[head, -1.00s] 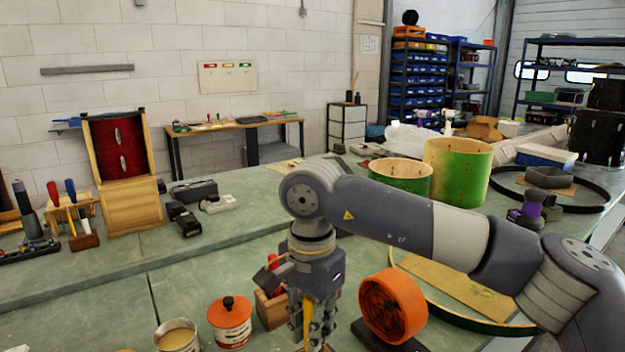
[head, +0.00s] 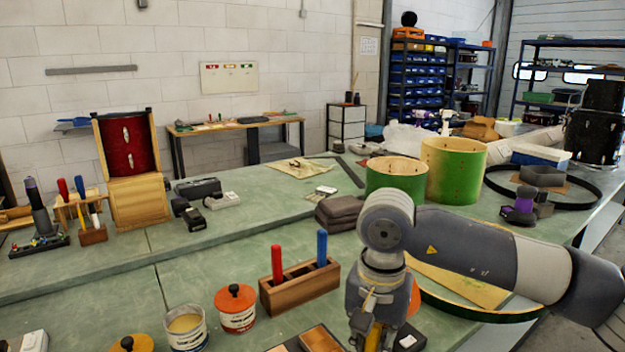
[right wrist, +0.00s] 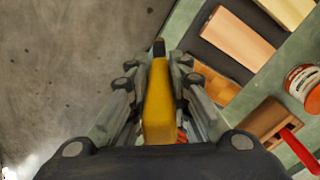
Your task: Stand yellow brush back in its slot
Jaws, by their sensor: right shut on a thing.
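The yellow brush (right wrist: 160,105) is in my right gripper (right wrist: 160,62), between its fingers. In the head view the brush shows only as a yellow strip (head: 374,336) at the bottom edge, and its lower end is out of frame. The wooden brush block (head: 300,287) stands on the bench, left of my right gripper (head: 370,340) and apart from it. A red handle (head: 277,265) and a blue handle (head: 321,248) stand upright in it. The block also shows at the right of the right wrist view (right wrist: 264,118). My left gripper is not in view.
An orange-lidded can (head: 235,307) and an open can (head: 186,327) stand left of the block. A tray with wooden pieces (head: 320,338) lies in front of it. Green drum shells (head: 455,170) stand behind my right arm. Floor (right wrist: 70,70) fills the wrist view's left.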

